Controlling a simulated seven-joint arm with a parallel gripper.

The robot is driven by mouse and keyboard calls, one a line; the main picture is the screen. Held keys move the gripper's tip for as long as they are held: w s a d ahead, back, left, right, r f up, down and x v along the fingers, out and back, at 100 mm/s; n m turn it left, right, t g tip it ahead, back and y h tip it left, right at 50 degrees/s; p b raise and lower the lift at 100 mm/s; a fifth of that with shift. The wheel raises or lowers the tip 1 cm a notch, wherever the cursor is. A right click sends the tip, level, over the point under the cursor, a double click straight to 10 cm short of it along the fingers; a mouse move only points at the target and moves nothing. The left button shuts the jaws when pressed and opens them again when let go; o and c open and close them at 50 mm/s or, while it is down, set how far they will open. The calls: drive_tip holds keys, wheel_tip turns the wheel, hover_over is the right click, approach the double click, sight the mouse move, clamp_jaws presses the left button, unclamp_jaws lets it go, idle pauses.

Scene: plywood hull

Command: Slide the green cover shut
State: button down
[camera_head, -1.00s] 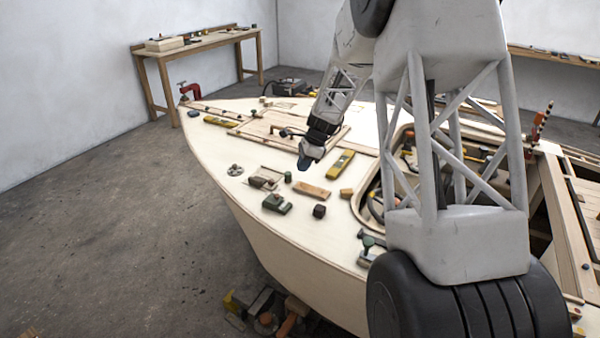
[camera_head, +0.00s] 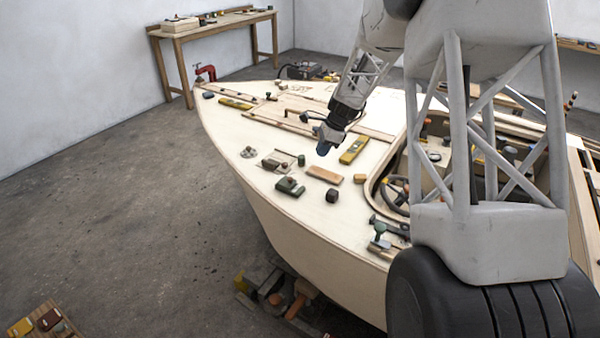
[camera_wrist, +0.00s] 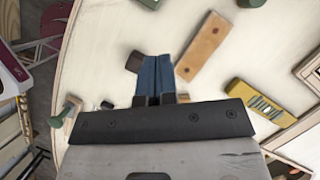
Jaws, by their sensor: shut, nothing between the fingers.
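A dark green block with a raised knob (camera_head: 290,187) lies on the pale hull deck, near its left edge; it may be the green cover, but I cannot tell for sure. Just behind it is a thin frame with a dark piece in it (camera_head: 275,162). In the wrist view only part of a green piece (camera_wrist: 149,4) shows at the top edge. My gripper (camera_head: 322,150) is shut and empty above the deck, right of the frame and beside the yellow level. Its blue fingers (camera_wrist: 155,75) point toward the top of the wrist view.
A wooden strip (camera_head: 324,175), a dark cube (camera_head: 332,195), a yellow level (camera_head: 353,150) and a small green cylinder (camera_head: 301,160) are close around. A green-topped fitting (camera_head: 380,235) stands by the cockpit opening. Bare deck lies between the pieces.

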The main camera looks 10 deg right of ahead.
drive_tip(key=shift+a+f, duration=0.1)
drive_tip(key=shift+f, duration=0.05)
approach(293, 181)
drive_tip(key=f, duration=0.1)
drive_tip(key=d+f, duration=0.1)
drive_tip(key=f, duration=0.1)
drive_tip(key=s+d+f, duration=0.1)
drive_tip(key=shift+s+d+f, duration=0.1)
drive_tip(key=shift+d+f, duration=0.15)
drive_tip(key=shift+f, duration=0.1)
drive_tip(key=a, duration=0.2)
drive_tip(key=shift+a+f, duration=0.25)
drive_tip(key=shift+a, duration=0.1)
drive_tip(key=shift+w+a, duration=0.25)
drive_tip(key=shift+a, duration=0.5)
drive_tip(key=shift+w+a, duration=0.6)
drive_tip(key=shift+a, duration=0.35)
